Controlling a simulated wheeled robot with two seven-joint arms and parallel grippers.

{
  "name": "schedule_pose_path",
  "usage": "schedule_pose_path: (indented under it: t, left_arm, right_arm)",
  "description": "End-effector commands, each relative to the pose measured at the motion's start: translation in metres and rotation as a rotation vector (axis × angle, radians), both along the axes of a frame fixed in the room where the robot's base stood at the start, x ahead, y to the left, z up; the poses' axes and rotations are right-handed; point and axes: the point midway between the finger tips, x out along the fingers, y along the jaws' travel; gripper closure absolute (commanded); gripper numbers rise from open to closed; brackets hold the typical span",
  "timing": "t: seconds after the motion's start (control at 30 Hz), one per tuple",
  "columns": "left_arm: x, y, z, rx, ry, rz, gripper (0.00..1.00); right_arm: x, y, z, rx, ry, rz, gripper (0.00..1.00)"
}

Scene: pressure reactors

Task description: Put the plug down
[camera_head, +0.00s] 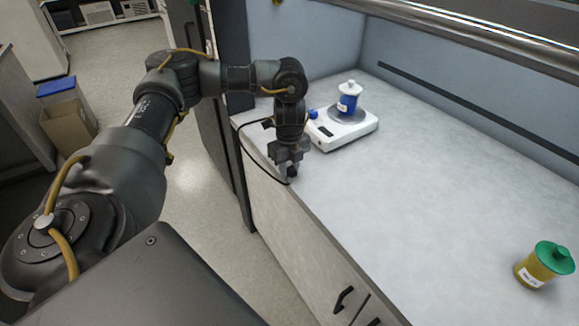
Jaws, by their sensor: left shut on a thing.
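My left gripper (289,164) points down over the left front edge of the light grey worktop. It is shut on a small dark plug (292,173), which is mostly hidden between the fingers. A thin black cable (250,160) loops from the worktop's left edge to the plug. I cannot tell whether the plug touches the worktop. My right gripper is not in view.
A yellow jar with a green lid (546,264) stands at the far right. The worktop's middle (420,190) is clear.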

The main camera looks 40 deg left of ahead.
Motion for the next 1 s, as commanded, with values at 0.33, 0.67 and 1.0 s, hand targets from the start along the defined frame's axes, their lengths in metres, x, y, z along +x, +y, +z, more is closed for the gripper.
schedule_pose_path:
  t: [0.33,0.67,1.0]
  left_arm:
    - [0.000,0.000,0.000,0.000,0.000,0.000,0.51]
    - [0.001,0.000,0.014,0.000,-0.002,0.000,0.51]
    - [0.001,0.000,0.072,0.001,-0.004,0.000,0.51]
  right_arm:
    - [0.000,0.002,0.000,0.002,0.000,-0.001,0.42]
    - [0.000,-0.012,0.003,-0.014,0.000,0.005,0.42]
    - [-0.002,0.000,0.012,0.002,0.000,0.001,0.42]
